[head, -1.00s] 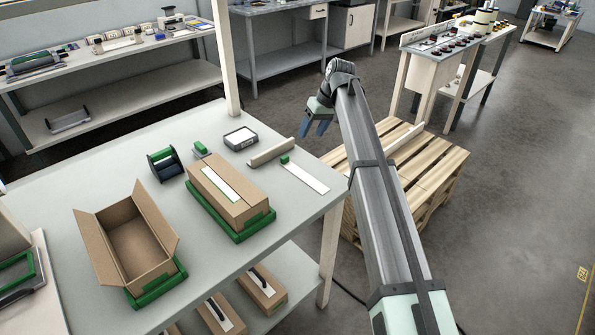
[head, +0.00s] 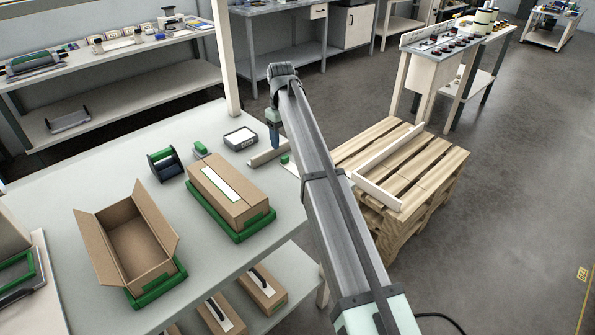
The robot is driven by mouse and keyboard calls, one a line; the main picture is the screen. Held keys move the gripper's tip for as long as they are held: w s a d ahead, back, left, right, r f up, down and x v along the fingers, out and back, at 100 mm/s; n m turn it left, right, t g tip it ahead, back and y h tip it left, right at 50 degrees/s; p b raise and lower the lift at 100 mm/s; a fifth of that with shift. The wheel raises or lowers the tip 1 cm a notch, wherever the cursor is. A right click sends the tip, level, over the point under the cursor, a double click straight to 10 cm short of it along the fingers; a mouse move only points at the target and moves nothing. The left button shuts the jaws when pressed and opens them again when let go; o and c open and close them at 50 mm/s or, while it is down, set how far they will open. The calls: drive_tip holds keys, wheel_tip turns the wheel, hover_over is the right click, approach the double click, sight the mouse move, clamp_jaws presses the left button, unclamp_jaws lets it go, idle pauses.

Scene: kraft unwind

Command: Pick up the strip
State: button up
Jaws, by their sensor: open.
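The white strip with a green block (head: 284,159) at its near end lies at the right edge of the table. My arm covers most of this strip, and mainly the green block shows. Another white strip (head: 221,184) lies flat on top of a closed cardboard box. My gripper (head: 274,142) is open and points down over the table's back right part. It is beside or above the beige bar (head: 262,158), just left of the green block. The height of the fingertips over the bar is hard to tell. Nothing shows between the fingers.
The closed box (head: 233,207) sits in a green tray. An open cardboard box (head: 138,240) stands to its left. A tape dispenser (head: 165,164), a small green tool (head: 200,149) and a grey device (head: 240,138) are behind. A wooden pallet (head: 415,165) stands right of the table.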

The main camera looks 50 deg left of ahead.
drive_tip(key=shift+w+a+f, duration=0.1)
drive_tip(key=shift+a+f, duration=0.05)
drive_tip(key=shift+f, duration=1.1)
drive_tip(key=shift+w+a+f, duration=0.1)
drive_tip(key=shift+f, duration=1.1)
drive_tip(key=shift+w+a+f, duration=0.1)
drive_tip(key=shift+a+f, duration=0.05)
drive_tip(key=shift+f, duration=1.1)
drive_tip(key=c, duration=1)
wheel_tip(320, 180, up, 10)
drive_tip(key=s+a+r, duration=0.2)
drive_tip(key=s, duration=0.6)
drive_tip(key=s+a+r, duration=0.2)
drive_tip(key=s, duration=0.6)
drive_tip(key=s+a+r, duration=0.1)
drive_tip(key=s+a, duration=0.1)
drive_tip(key=s, duration=0.6)
drive_tip(key=shift+a+r, duration=0.25)
drive_tip(key=shift+r, duration=0.15)
